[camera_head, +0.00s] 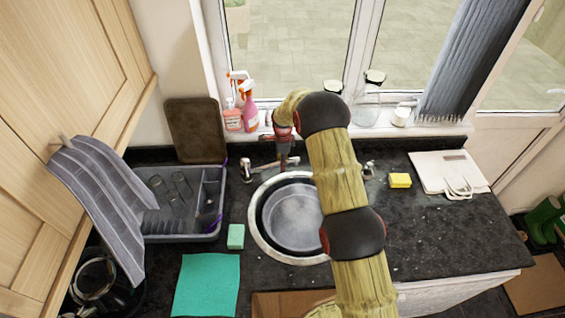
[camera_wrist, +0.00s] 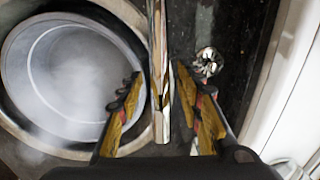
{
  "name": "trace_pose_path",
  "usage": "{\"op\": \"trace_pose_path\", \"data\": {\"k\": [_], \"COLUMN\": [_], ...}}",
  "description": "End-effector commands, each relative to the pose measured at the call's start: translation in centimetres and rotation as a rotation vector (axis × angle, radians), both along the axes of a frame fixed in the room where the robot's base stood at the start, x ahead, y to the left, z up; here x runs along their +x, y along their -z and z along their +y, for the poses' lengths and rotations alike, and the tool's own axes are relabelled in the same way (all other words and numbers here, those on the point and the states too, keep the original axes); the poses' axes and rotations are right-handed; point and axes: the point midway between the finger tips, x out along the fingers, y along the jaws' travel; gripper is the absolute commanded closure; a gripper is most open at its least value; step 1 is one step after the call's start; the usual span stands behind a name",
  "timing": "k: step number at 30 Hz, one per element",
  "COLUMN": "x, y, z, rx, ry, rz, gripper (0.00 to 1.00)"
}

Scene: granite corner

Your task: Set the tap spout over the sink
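The sink (camera_head: 258,232) is a round steel basin set in the dark counter; it fills the left of the wrist view (camera_wrist: 70,75). The chrome tap spout (camera_head: 263,167) lies sideways behind the basin in the head view. In the wrist view the spout (camera_wrist: 158,60) runs down between my fingers, beside the basin's rim. My gripper (camera_head: 284,161) points down behind the basin. Its fingers (camera_wrist: 160,107) are apart, one on each side of the spout, with gaps visible. Whether either finger touches it is unclear. A chrome tap knob (camera_wrist: 207,62) is right of the spout.
A grey dish rack (camera_head: 180,234) with glasses stands left of the sink. A green sponge (camera_head: 236,236), a yellow sponge (camera_head: 400,180) and a white bag (camera_head: 448,173) lie on the counter. Spray bottles (camera_head: 247,105) and jars (camera_head: 368,105) line the windowsill behind my gripper.

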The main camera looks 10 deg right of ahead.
Motion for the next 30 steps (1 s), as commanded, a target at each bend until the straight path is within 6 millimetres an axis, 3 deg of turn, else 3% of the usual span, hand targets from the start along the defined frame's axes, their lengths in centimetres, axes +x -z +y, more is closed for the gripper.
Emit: {"op": "trace_pose_path", "data": {"k": [12,30], "x": [0.11,0.10], "y": [0.87,0.85], "z": [-0.02,-0.02], "rx": [0.000,0.000], "ry": [0.000,-0.001], "rz": [-0.001,-0.001], "gripper": [0.65,0.99]}}
